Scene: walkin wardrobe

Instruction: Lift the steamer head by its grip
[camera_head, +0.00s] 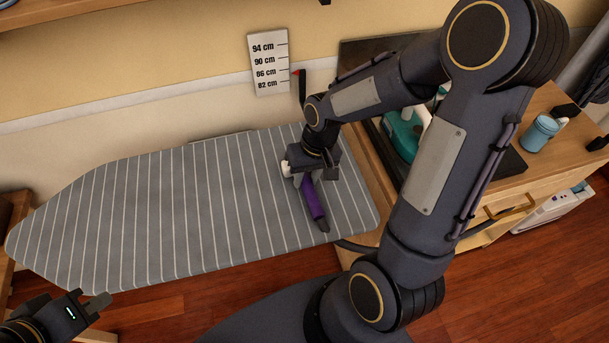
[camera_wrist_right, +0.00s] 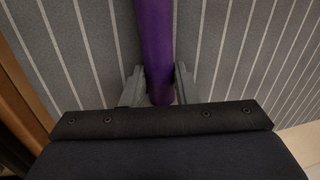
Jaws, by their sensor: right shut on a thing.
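The steamer head has a purple grip (camera_head: 313,203) with a dark end, at the right part of the striped ironing board (camera_head: 150,215). A pale part shows beside the gripper at its upper end; I cannot tell whether it belongs to the steamer head. My right gripper (camera_head: 309,172) is shut on the purple grip. In the right wrist view the grip (camera_wrist_right: 155,45) runs between the two fingers (camera_wrist_right: 160,88). I cannot tell whether it touches the board. My left gripper (camera_head: 68,298) is at the lower left, off the board's front edge, its fingers apart and empty.
A height scale (camera_head: 269,62) is on the wall behind the board. A wooden cabinet (camera_head: 560,105) at the right bears a teal iron-like item (camera_head: 402,137), partly hidden by my arm, and a teal cup (camera_head: 539,134). The board's left and middle are clear.

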